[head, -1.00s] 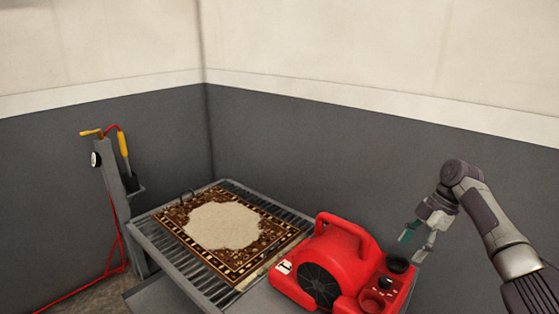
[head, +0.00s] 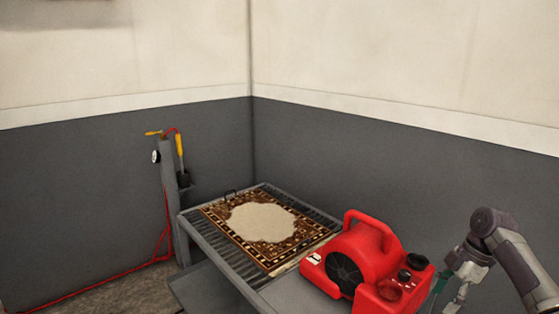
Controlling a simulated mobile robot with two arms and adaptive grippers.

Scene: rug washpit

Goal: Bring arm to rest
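My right arm comes in from the right edge. Its gripper (head: 449,293) points down just to the right of the red air mover (head: 372,256), close to its edge. I cannot tell whether they touch. The two fingers, one teal and one grey, are spread apart, with nothing seen between them; the tips are near the bottom of the picture and partly hard to see. My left gripper is not in view.
The air mover stands on the near end of a grey slatted table (head: 222,258). A brown patterned rug (head: 262,222) lies flat on the slats. A grey post (head: 172,200) with a yellow-handled wand (head: 180,148) and red hose (head: 120,279) stands left. Walls close the corner behind.

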